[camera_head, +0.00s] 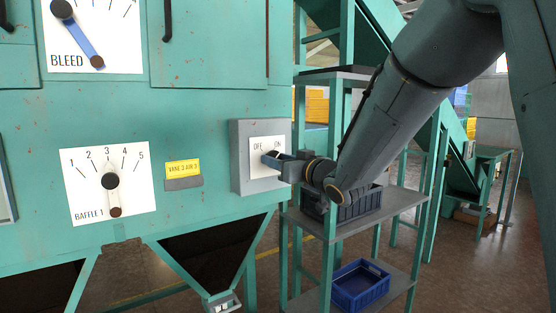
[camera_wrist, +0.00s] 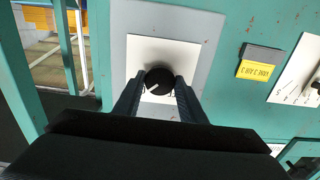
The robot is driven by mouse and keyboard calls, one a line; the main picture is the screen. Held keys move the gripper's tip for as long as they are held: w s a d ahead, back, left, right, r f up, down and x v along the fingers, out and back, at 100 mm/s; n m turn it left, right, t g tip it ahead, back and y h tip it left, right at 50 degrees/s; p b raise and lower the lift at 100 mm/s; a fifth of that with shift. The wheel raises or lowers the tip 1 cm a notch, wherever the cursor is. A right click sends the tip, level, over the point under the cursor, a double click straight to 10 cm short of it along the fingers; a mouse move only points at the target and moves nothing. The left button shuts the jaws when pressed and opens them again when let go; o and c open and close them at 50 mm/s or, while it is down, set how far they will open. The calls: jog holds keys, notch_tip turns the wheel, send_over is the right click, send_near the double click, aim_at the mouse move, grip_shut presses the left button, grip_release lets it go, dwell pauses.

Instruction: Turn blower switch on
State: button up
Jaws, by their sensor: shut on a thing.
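The blower switch is a grey box (camera_head: 237,175) with a white plate (camera_head: 262,143) lettered OFF on the left and ON on the right. In the wrist view its white plate (camera_wrist: 180,55) appears upside down, with a round black knob (camera_wrist: 158,77) in the middle. A short white mark on the knob points to the lower left there. My gripper (camera_head: 274,159) reaches in from the right, and its two fingers (camera_wrist: 158,86) are shut on the knob from both sides. In the head view the gripper hides the knob; in the wrist view the fingers mostly hide the lettering.
A yellow label (camera_head: 183,168) and the BAFFLE 1 dial (camera_head: 112,190) are on the green panel left of the switch. The BLEED dial (camera_head: 95,35) is above. A shelf rack (camera_head: 400,205) with blue bins (camera_head: 360,287) stands close below and right of my arm.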

dwell(0.3)
jog(key=o, duration=1)
jog(key=shift+b+v, duration=1.15)
jog(key=shift+v, duration=2.75)
